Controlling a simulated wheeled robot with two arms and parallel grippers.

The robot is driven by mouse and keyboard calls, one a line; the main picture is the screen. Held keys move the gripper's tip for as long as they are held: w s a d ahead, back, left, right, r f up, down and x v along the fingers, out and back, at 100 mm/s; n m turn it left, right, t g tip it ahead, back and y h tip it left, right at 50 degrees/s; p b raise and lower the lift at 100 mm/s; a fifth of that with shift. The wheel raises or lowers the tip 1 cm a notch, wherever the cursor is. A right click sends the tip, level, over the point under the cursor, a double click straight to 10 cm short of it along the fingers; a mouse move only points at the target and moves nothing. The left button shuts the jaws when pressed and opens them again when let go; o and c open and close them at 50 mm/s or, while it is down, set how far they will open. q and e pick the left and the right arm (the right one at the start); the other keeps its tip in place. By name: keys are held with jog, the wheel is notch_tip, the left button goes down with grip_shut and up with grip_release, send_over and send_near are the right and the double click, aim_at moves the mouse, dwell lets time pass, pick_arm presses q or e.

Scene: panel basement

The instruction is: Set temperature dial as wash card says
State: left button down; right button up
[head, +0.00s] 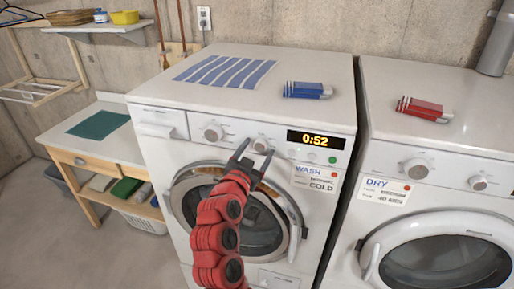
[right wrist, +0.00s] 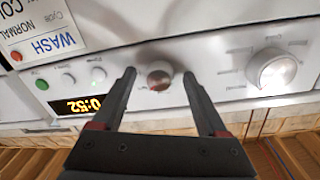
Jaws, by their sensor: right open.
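The white washer (head: 165,160) has a larger dial (head: 213,132) on the left of its panel and a smaller dial (head: 261,145) beside the lit display (head: 315,140), which reads 0:52. The wash card (head: 316,179) below the display reads WASH and COLD; its smaller line is legible as NORMAL in the right wrist view (right wrist: 40,35). My right gripper (head: 258,149) is open at the panel. In the right wrist view its fingertips (right wrist: 160,76) stand either side of the small dial (right wrist: 159,70); contact cannot be told. The larger dial (right wrist: 271,69) is outside them. My left gripper is not in view.
The dryer (head: 430,200) with its DRY card (head: 385,189) stands close on the right. A striped cloth (head: 224,71) and a blue pack (head: 307,90) lie on the washer. A red pack (head: 423,108) lies on the dryer. A wooden table (head: 85,150) is at left.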

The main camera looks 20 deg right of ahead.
grip_shut()
dwell(0.4)
jog(key=shift+f+n+b, duration=0.15)
jog(key=shift+n+b, duration=0.55)
jog(key=shift+n, duration=0.1)
jog(key=shift+n+b, duration=0.7)
jog(key=shift+n, duration=0.5)
jog(key=n, duration=0.2)
jog(key=shift+s+n+b, duration=0.1)
jog(key=shift+n+b, duration=0.2)
jog(key=shift+b, duration=0.05)
jog(key=shift+d+n+t, duration=0.1)
jog(key=shift+n+t, duration=0.3)
jog(key=shift+n, duration=1.3)
